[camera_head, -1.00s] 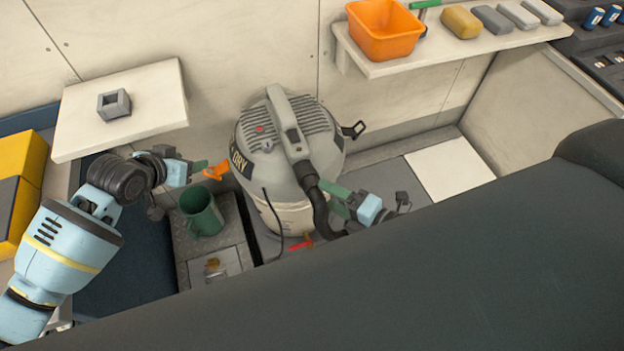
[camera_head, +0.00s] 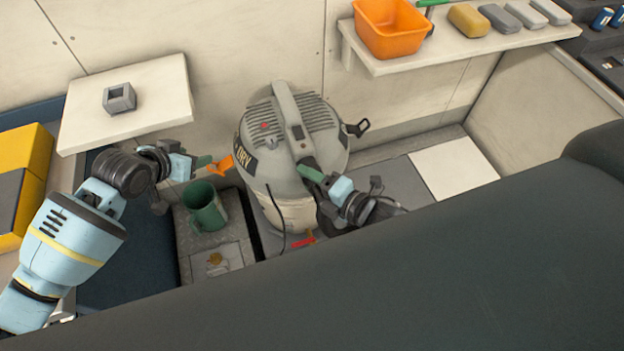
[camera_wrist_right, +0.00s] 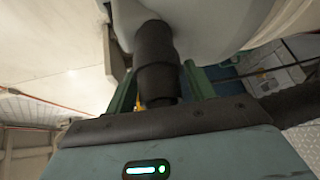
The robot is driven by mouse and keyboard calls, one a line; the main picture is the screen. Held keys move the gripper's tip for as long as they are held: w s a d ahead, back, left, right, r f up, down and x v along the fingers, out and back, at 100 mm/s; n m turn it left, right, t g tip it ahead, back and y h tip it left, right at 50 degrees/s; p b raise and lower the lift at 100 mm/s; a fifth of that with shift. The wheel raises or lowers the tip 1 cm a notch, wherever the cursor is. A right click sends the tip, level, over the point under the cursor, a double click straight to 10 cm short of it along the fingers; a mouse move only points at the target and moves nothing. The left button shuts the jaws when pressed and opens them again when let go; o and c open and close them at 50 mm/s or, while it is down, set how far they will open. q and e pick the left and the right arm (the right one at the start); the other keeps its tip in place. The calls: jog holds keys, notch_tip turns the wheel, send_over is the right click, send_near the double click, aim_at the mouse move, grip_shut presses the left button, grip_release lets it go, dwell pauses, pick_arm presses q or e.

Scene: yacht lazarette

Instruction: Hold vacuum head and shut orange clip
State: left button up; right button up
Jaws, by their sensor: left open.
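The grey vacuum head (camera_head: 290,125) sits on a pale drum (camera_head: 290,215) in mid-view. The orange clip (camera_head: 222,165) sticks outward from the head's left side. My left gripper (camera_head: 200,168) is open, with its fingertips close beside the clip; contact cannot be made out. My right gripper (camera_head: 318,178) is at the front of the head, where the black hose joins it. In the right wrist view its green fingers (camera_wrist_right: 160,90) stand either side of the black hose cuff (camera_wrist_right: 155,50). Whether they press on it is unclear.
A green mug (camera_head: 205,208) stands left of the drum, below my left gripper. A black latch (camera_head: 357,128) juts from the head's right side. A red piece (camera_head: 303,240) lies low at the drum's front. A white shelf (camera_head: 135,115) and a dark padded surface (camera_head: 400,270) bound the space.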

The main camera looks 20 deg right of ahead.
grip_shut()
dwell(0.5)
